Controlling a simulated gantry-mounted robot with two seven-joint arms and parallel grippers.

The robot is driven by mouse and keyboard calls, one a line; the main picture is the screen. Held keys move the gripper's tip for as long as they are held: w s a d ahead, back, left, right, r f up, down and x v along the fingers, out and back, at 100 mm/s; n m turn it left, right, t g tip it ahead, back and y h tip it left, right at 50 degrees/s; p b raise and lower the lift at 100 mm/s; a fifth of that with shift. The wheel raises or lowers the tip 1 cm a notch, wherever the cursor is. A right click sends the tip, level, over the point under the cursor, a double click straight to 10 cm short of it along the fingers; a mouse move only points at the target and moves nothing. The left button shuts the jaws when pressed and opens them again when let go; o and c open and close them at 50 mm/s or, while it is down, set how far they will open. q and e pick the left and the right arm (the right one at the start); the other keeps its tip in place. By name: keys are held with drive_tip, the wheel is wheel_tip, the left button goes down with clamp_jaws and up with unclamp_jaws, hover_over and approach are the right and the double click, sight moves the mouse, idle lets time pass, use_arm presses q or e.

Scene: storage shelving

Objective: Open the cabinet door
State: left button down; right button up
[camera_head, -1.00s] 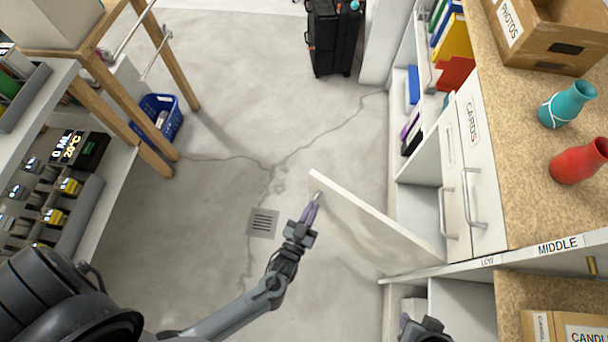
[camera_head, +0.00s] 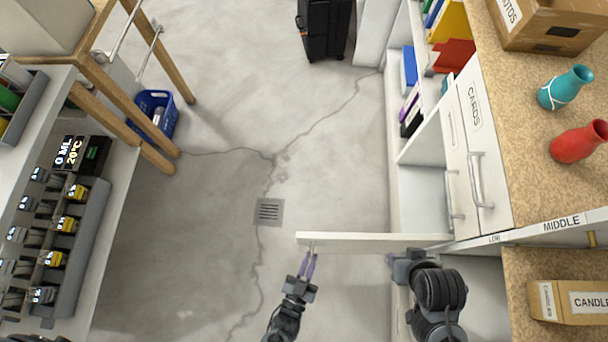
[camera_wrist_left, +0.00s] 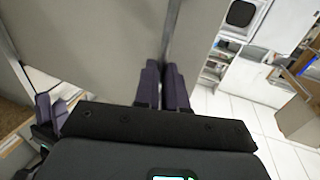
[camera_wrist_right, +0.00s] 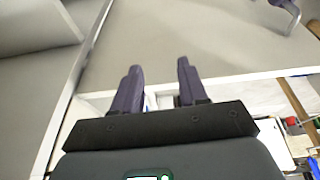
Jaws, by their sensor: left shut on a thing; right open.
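The cabinet door (camera_head: 375,239) is a pale panel swung out from the shelving on the right, seen nearly edge-on from above. It stands open, roughly square to the shelf front. My left gripper (camera_head: 308,260) is at the door's free end, on its near side. In the left wrist view its fingers (camera_wrist_left: 163,85) are close together against the grey panel; the exact part they grip is hard to make out. My right gripper (camera_head: 391,258) is close to the door's near face, toward the hinge side. In the right wrist view its fingers (camera_wrist_right: 155,88) are apart with nothing between them.
White drawers with handles (camera_head: 475,180) stand beyond the door. The counter (camera_head: 535,195) holds a teal vase (camera_head: 565,88), a red vase (camera_head: 580,142) and boxes. A workbench (camera_head: 112,215) lines the left. The floor around the drain (camera_head: 269,211) is clear.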

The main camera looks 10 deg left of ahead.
use_arm(q)
drive_tip(key=shift+s+d, duration=0.1)
drive_tip(key=shift+d, duration=0.25)
drive_tip(key=c, duration=1.7)
unclamp_jaws()
drive_tip(key=o, duration=0.5)
drive_tip(key=shift+d, duration=0.4)
drive_tip(key=shift+a, duration=0.15)
drive_tip(key=s+a, duration=0.2)
drive_tip(key=s, duration=0.8)
drive_tip(key=shift+s, duration=0.15)
